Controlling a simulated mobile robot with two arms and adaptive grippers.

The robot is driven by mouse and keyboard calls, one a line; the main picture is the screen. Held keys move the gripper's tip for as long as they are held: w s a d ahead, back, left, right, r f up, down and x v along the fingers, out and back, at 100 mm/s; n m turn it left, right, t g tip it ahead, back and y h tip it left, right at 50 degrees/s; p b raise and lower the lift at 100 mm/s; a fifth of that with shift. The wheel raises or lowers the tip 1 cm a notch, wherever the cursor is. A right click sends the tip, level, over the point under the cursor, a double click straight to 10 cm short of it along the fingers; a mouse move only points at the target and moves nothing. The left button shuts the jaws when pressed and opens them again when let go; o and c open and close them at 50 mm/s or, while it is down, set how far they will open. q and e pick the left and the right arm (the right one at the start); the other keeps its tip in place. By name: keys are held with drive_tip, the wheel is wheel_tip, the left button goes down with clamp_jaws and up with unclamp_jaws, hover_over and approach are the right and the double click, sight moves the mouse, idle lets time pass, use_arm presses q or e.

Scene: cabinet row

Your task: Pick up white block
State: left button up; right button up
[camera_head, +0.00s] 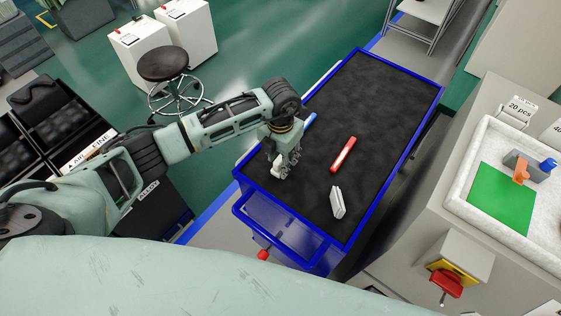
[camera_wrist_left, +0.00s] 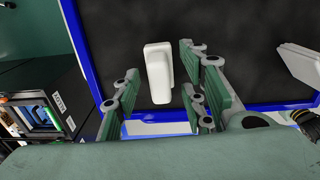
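A white block (camera_wrist_left: 158,72) lies on the dark top of a blue-framed cart in the left wrist view. It also shows in the head view (camera_head: 277,168), partly hidden by my gripper. My left gripper (camera_wrist_left: 163,76) is open, its fingers on either side of the block, with visible gaps; I cannot tell how far above it they are. In the head view the left gripper (camera_head: 288,164) is over the cart's near left end. A second pale block (camera_head: 338,202) lies farther right on the cart and shows at the right in the left wrist view (camera_wrist_left: 292,62). My right gripper is not in view.
A red and white object (camera_head: 343,155) lies mid-cart, and a blue object (camera_head: 309,119) lies by its left edge. The cart's blue rim (camera_head: 388,184) is raised. The far cart top is clear. A counter with a white tray (camera_head: 467,168) stands at right.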

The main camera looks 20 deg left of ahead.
sight(280, 157)
use_arm(q)
drive_tip(key=shift+c, duration=0.4)
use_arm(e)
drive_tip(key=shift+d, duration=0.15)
use_arm(q)
drive_tip(key=shift+c, duration=1)
clamp_jaws()
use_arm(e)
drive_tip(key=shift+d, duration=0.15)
use_arm(q)
drive_tip(key=shift+w+r, duration=0.1)
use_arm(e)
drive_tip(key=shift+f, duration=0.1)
